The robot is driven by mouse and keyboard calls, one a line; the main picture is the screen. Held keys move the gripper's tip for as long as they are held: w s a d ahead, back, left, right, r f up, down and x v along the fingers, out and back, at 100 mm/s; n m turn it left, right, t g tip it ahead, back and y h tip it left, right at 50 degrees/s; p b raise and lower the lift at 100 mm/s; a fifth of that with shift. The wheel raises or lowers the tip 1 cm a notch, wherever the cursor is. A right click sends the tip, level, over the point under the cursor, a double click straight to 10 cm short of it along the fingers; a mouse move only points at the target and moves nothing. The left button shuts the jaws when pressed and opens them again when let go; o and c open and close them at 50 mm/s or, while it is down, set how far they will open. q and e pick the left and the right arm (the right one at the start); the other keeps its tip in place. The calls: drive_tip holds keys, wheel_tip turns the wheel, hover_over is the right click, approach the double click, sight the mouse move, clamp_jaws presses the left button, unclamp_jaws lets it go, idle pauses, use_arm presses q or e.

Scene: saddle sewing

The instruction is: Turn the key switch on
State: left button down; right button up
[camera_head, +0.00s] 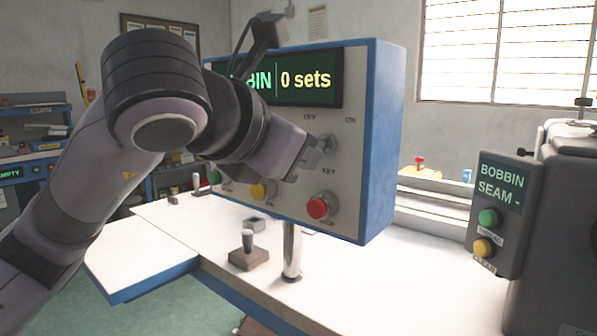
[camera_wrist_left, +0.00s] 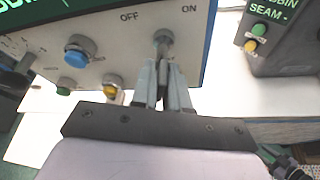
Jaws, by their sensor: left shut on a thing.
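The control panel (camera_head: 383,140) is a white-faced box with blue sides. Its display (camera_head: 312,80) reads "0 sets" beside a partly hidden word. The key switch (camera_head: 327,143) is a small grey knob below the OFF and ON labels on the right of the panel face. It also shows in the left wrist view (camera_wrist_left: 163,38), between and below those labels. My left gripper (camera_head: 308,156) is at the switch, its two fingers (camera_wrist_left: 164,64) shut on the key. The fingers hide part of the key, so I cannot tell which way it is turned. My right gripper is not in view.
A red button (camera_head: 318,207) and a yellow button (camera_head: 262,190) sit low on the panel. A blue button (camera_wrist_left: 80,48) shows in the left wrist view. A grey machine box (camera_head: 498,212) stands at the right. The white table (camera_head: 400,275) is mostly clear in front.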

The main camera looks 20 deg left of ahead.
use_arm(q)
drive_tip(key=m+t+y+b, duration=0.1)
drive_tip(key=m+b, duration=0.1)
drive_tip(key=b, duration=0.1)
drive_tip(key=shift+f+m+y, duration=0.1)
drive_tip(key=shift+m+y, duration=0.2)
drive_tip(key=shift+m+b, duration=0.5)
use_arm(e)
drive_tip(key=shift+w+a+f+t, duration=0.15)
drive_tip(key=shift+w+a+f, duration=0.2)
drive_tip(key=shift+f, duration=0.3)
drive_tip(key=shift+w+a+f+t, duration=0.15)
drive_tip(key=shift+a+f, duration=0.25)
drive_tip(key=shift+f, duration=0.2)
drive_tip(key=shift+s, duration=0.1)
use_arm(q)
drive_tip(key=c, duration=1.2)
unclamp_jaws()
drive_tip(key=shift+c, duration=0.2)
drive_tip(key=shift+t, duration=0.3)
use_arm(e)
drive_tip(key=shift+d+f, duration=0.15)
